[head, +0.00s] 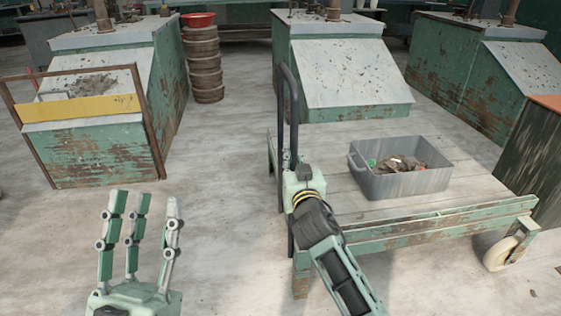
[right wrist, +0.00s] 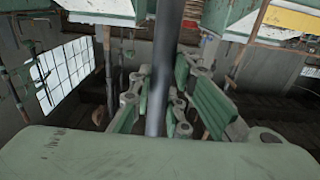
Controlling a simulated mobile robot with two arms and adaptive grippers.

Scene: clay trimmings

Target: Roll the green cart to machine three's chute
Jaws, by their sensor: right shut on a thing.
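The green cart (head: 400,233) has a worn plank deck, chipped green sides and pale wheels. Its dark hooped handle (head: 283,92) rises at the deck's left end. My right gripper (head: 294,170) is shut on this handle. In the right wrist view the fingers (right wrist: 158,102) close around the handle's dark upright bar (right wrist: 167,55). My left gripper (head: 141,205) is open and empty over bare floor, left of the cart. Three green machines with sloped grey chutes stand behind: left (head: 90,152), middle (head: 350,75) and right (head: 455,85). I see no readable numbers on them.
A grey bin (head: 405,183) with brown scraps and something green stands on the deck. A brown frame with a yellow board (head: 80,108) fronts the left machine. Stacked round pieces (head: 204,70) topped by a red bowl (head: 198,19) stand between machines. A dark cabinet (head: 535,160) is close right.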

